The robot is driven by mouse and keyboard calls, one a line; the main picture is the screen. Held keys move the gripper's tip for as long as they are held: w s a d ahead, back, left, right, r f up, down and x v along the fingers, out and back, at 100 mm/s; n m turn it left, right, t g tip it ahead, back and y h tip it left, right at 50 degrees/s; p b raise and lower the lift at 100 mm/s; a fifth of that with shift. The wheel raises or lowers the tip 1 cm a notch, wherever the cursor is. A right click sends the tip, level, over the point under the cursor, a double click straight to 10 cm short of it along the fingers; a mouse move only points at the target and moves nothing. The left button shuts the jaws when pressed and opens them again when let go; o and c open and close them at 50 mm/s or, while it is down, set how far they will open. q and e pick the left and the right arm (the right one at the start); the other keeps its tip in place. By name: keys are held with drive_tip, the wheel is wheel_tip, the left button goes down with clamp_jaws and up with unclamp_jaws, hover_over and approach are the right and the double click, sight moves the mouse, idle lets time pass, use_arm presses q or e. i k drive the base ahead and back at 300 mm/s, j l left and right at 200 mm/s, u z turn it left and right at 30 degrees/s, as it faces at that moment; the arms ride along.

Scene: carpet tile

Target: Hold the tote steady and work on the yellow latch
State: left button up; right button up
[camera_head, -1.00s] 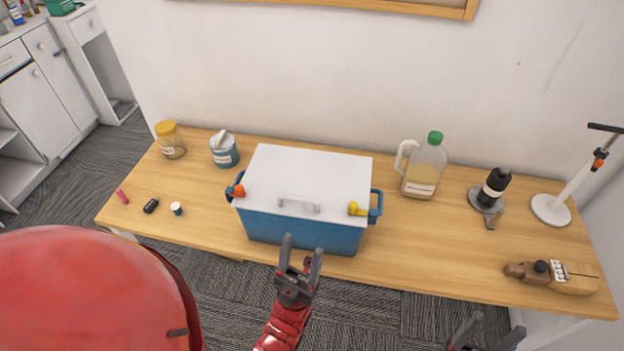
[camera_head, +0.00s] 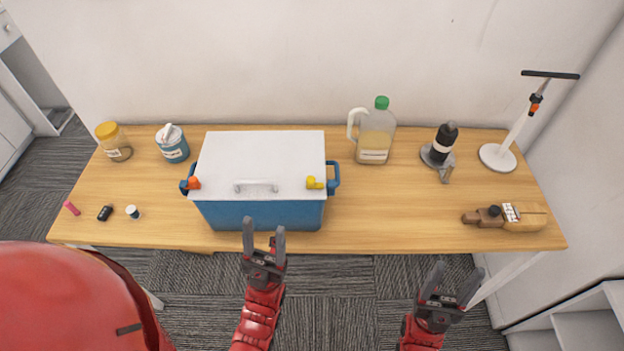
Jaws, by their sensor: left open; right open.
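The blue tote (camera_head: 262,215) stands on the wooden table with its white lid (camera_head: 262,158) on. A grey handle (camera_head: 256,187) is on the lid. The yellow latch (camera_head: 315,183) is at the lid's front right corner, and an orange latch (camera_head: 193,183) is at the front left corner. Blue side handles stick out at both ends. My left gripper (camera_head: 264,240) is open and empty, in front of the tote's front wall in the picture. My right gripper (camera_head: 451,290) is open and empty, over the floor in front of the table, right of the tote.
On the table (camera_head: 400,225) a yellow-lidded jar (camera_head: 114,145) and blue tub (camera_head: 172,146) stand left. A jug (camera_head: 375,137), black bottle (camera_head: 442,147), white stand (camera_head: 498,157) and wooden guitar-like item (camera_head: 522,217) are right. Small items, including a black one (camera_head: 105,213), lie front left.

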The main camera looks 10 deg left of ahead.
sight(311, 185)
drive_tip(key=l+u, duration=0.1)
drive_tip(key=u, duration=0.35)
drive_tip(key=l+u, duration=0.1)
drive_tip(key=u, duration=0.3)
drive_tip(key=k+l+u, duration=0.35)
drive_tip(key=l+u, duration=0.15)
drive_tip(key=l, duration=0.2)
drive_tip(key=k+l+u, duration=0.25)
drive_tip(key=k+l, duration=0.35)
drive_tip(key=l, duration=0.25)
drive_tip(key=i, duration=0.5)
drive_tip(key=u, duration=0.05)
